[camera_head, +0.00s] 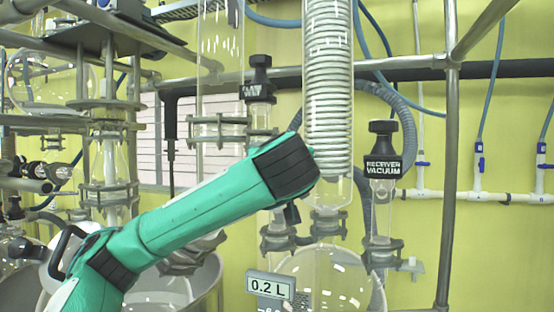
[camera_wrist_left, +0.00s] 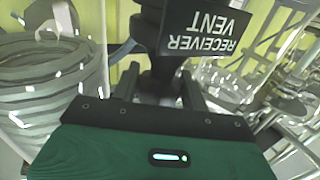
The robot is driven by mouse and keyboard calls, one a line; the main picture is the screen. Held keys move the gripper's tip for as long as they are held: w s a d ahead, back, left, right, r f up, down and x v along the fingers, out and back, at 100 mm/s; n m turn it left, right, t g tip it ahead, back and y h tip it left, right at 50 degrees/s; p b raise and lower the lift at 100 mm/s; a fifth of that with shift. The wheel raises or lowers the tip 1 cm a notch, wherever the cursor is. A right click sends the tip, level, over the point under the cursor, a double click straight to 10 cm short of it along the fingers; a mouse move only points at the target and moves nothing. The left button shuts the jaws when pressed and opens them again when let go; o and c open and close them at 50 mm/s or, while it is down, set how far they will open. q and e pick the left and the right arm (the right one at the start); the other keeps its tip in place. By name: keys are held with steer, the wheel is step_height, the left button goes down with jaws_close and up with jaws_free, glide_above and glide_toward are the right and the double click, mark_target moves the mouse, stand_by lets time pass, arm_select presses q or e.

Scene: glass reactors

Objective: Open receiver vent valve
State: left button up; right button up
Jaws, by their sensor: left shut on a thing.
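In the left wrist view, the receiver vent valve has a black handle (camera_wrist_left: 160,25) and a black label (camera_wrist_left: 205,30) reading "RECEIVER VENT" upside down. My left gripper (camera_wrist_left: 165,92) is shut on this black valve part; its dark fingers lie on either side of it. In the head view, my green left arm reaches in from the left and its black wrist covers the vent valve and the gripper. Whether the valve is turned open cannot be told. My right gripper is not in view.
The receiver vacuum valve (camera_head: 383,165) stands right of the coiled condenser (camera_head: 328,90). The glass receiver (camera_head: 330,280) is below, with a 0.2 L display (camera_head: 271,286). Another black-knobbed valve (camera_head: 261,75) stands left of the coil. A metal frame post (camera_head: 449,190) is at the right.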

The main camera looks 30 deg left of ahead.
arm_select(q)
steer(key=o, duration=0.7)
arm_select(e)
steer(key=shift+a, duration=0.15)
arm_select(q)
steer(key=shift+s+d+f, duration=0.1)
steer(key=shift+s+d, duration=0.05)
steer(key=shift+s, duration=0.05)
steer(key=shift+b+v, duration=3.15)
steer(key=shift+v, duration=3.45)
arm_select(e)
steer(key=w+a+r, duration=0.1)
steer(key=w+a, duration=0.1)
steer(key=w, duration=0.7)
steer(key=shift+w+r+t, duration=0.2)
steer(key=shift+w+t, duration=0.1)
